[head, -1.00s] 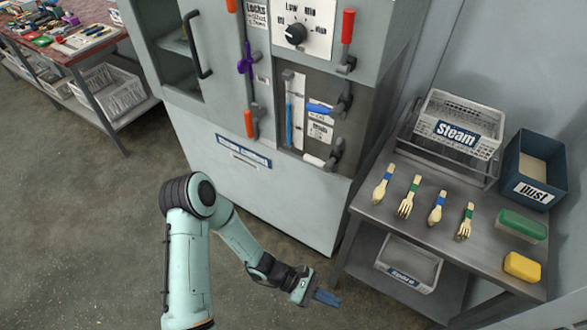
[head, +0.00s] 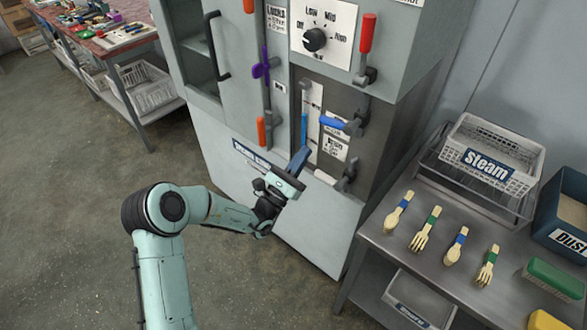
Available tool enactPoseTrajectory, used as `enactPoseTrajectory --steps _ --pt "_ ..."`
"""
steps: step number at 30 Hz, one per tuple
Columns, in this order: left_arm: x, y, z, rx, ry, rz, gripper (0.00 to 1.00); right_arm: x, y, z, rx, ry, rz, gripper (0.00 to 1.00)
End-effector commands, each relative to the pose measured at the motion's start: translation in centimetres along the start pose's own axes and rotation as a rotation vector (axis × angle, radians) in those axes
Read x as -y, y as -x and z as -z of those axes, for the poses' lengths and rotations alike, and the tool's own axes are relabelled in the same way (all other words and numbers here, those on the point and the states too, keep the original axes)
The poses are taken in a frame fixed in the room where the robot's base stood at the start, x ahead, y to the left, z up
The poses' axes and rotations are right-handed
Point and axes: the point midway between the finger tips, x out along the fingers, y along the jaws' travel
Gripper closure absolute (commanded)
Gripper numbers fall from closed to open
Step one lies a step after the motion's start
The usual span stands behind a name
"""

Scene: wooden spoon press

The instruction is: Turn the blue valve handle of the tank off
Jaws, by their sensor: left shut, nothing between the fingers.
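The blue valve handle (head: 333,123) is on the recessed lower front of the grey machine. It points left, nearly level, from its dark valve body (head: 356,126). A sight tube (head: 304,128) with blue in it stands to its left. My left gripper (head: 304,153) is shut and empty, its blue fingers pointing up toward the machine. In the picture it is below and left of the blue handle, with a gap between them. My right gripper is not in view.
A white-tipped handle (head: 325,177) is lower down, close to the left gripper. A red lever (head: 367,33) and a dial (head: 314,39) are above. A metal table (head: 390,243) with wooden utensils stands at the right. Open floor (head: 70,220) lies left.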

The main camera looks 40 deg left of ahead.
Motion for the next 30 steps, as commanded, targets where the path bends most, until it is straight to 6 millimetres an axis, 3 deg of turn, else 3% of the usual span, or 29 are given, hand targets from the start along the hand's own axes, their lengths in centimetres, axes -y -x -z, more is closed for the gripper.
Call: enactPoseTrajectory --steps 3,9,25,30 --pt "0.1 -2.6 -0.1 0.003 0.001 0.001 1.00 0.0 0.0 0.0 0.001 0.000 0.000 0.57" --pt "0.1 -5.0 -1.8 -0.001 0.000 0.001 1.00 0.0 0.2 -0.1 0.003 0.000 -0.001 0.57" --pt "0.1 -6.0 -2.8 -0.003 0.002 0.002 1.00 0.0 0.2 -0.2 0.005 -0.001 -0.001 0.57" --pt "-0.4 -6.7 -3.7 0.000 -0.070 0.047 1.00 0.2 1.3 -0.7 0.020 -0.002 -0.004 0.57"
